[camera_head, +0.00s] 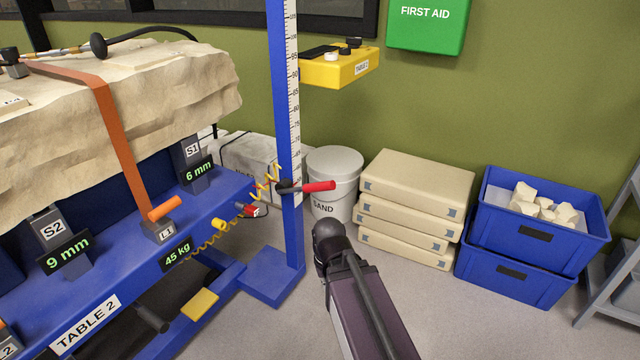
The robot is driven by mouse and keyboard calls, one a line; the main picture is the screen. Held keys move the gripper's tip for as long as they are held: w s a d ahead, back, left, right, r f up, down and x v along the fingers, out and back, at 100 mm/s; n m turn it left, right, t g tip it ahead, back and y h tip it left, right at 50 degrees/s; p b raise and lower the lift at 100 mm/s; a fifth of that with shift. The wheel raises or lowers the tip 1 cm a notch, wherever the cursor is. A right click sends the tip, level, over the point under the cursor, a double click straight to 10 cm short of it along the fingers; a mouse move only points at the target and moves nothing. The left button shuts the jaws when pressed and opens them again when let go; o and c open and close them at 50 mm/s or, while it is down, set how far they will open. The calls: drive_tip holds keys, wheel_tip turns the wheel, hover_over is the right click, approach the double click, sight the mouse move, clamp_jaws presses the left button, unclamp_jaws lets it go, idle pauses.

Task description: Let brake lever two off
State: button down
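No label reading brake lever two is legible, so I cannot tell which part it is. A yellow pedal-like plate (199,304) sits low at the front right of the blue table frame marked TABLE 2 (86,323). A dark cylindrical bar end (151,319) sticks out under the table edge to its left. A red-handled lever (318,187) points right from the blue post with a height scale (292,110). My arm reaches up from the bottom edge, its dark rounded end just below that lever in the picture. No gripper fingers show.
A rock slab (150,85) lies strapped on the table. A yellow coiled cable (268,180) hangs beside the post. A sand bucket (335,165), stacked beige slabs (415,185) and blue crates (520,270) line the wall. Grey floor at the lower right is clear.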

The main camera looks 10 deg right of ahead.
wheel_tip(320, 180, up, 7)
drive_tip(key=p, duration=0.6)
drive_tip(key=shift+r, duration=0.2)
drive_tip(key=shift+d, duration=0.1)
